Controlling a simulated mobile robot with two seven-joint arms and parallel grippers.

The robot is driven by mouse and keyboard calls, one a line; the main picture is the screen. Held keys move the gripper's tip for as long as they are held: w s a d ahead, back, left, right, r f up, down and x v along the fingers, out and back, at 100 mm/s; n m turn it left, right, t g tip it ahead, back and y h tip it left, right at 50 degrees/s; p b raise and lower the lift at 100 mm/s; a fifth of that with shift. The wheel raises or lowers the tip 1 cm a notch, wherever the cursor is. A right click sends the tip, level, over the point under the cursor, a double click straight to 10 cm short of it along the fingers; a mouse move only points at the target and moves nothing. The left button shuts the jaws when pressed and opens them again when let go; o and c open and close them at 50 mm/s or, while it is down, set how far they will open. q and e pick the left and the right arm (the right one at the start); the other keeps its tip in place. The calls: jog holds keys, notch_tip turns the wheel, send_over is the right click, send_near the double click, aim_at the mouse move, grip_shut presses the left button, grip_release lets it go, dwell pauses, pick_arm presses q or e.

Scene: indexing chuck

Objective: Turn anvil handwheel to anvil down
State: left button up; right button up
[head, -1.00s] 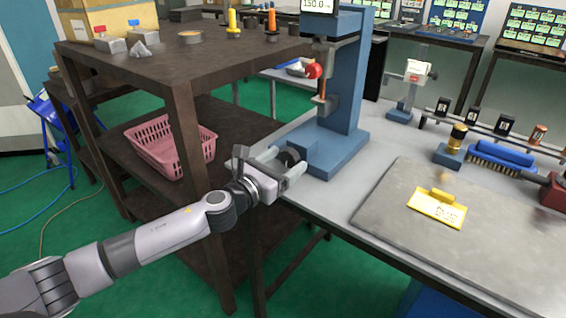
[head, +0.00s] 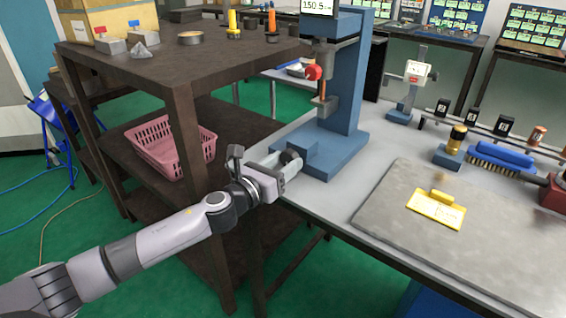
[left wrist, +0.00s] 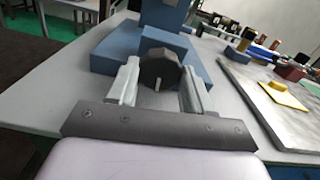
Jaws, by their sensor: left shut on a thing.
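The anvil handwheel is a dark faceted knob (left wrist: 160,75) with a pale mark on its face, on the front of the blue press base. My left gripper (head: 288,163) is at the knob, and in the left wrist view its two fingers (left wrist: 160,88) stand on either side of it, shut on it. In the head view the fingers partly hide the knob. The blue press (head: 345,75) stands upright on the grey table, with a display at its top and a red ball (head: 314,72) on its side. My right gripper is not in view.
A grey mat (head: 400,225) with a yellow plate (head: 436,209) lies right of the press. A brown shelf (head: 185,85) with a pink basket (head: 165,143) stands at the left, close to my left arm. A blue brush (head: 502,156) lies farther right.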

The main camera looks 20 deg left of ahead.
pick_arm(q)
jog(key=n+p, duration=0.1)
jog(key=n, duration=0.4)
jog(key=shift+n, duration=0.3)
jog(key=n+p, duration=0.1)
jog(key=n, duration=0.3)
jog(key=n+p, duration=0.1)
jog(key=n, duration=0.4)
jog(key=n+p, duration=0.2)
jog(key=n, duration=0.2)
jog(key=shift+r+n, duration=0.1)
jog(key=shift+n, duration=0.2)
jog(key=n+p, duration=0.1)
jog(key=n, duration=0.3)
jog(key=n+p, duration=0.1)
jog(key=n, duration=0.5)
jog(key=shift+n, duration=2.7)
